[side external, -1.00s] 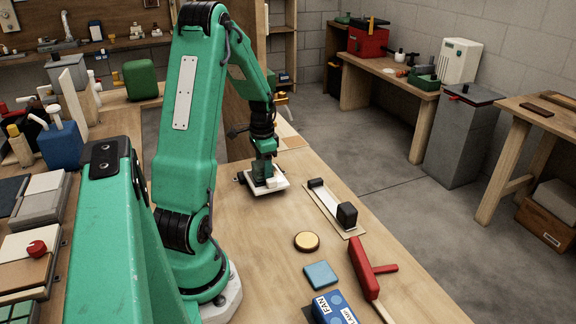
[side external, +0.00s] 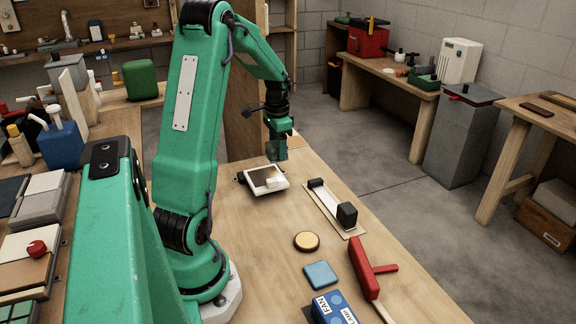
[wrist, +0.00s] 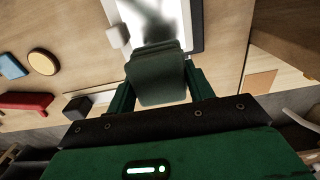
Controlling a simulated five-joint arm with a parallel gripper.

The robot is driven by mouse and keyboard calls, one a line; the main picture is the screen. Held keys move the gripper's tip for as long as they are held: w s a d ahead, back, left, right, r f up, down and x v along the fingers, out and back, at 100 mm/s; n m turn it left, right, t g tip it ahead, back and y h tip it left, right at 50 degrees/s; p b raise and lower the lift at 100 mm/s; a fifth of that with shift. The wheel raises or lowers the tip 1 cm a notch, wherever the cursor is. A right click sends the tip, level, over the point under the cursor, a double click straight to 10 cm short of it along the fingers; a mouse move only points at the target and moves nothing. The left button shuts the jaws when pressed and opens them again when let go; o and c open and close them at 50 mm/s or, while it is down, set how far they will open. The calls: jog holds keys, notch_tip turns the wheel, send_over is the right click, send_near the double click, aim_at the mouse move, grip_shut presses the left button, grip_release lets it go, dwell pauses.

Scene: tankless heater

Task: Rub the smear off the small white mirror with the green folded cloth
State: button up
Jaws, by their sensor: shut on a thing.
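The small white mirror (side external: 284,185) lies on the workbench, with a white block (side external: 275,183) at its near right edge. It also shows at the top of the wrist view (wrist: 195,25). Dark, blurred patches show on its glass there; I cannot tell smear from reflection. My gripper (side external: 277,143) is raised beyond the mirror in the side view, apart from it. In the wrist view, my gripper is shut on the dark green folded cloth (wrist: 157,82), which covers the mirror's lower part from that camera.
A strip with black end blocks (side external: 325,203) lies right of the mirror. Nearer are a round yellow-topped disc (side external: 307,241), a blue square pad (side external: 321,274), a red tool (side external: 364,267) and a blue box (side external: 334,309). Bare bench lies in front of the mirror.

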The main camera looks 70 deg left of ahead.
jog(key=shift+r, duration=1.5)
jog(key=shift+w+d, duration=0.1)
jog(key=w+d+r, duration=0.2)
jog(key=w+d, duration=0.1)
jog(key=d, duration=0.7)
jog(key=w+d+r, duration=0.1)
jog(key=w+d, duration=0.2)
jog(key=d, duration=0.8)
jog(key=w+d+r, duration=0.2)
jog(key=w+d, duration=0.2)
jog(key=d, duration=0.6)
jog(key=shift+d+r, duration=0.3)
jog(key=shift+d, duration=0.05)
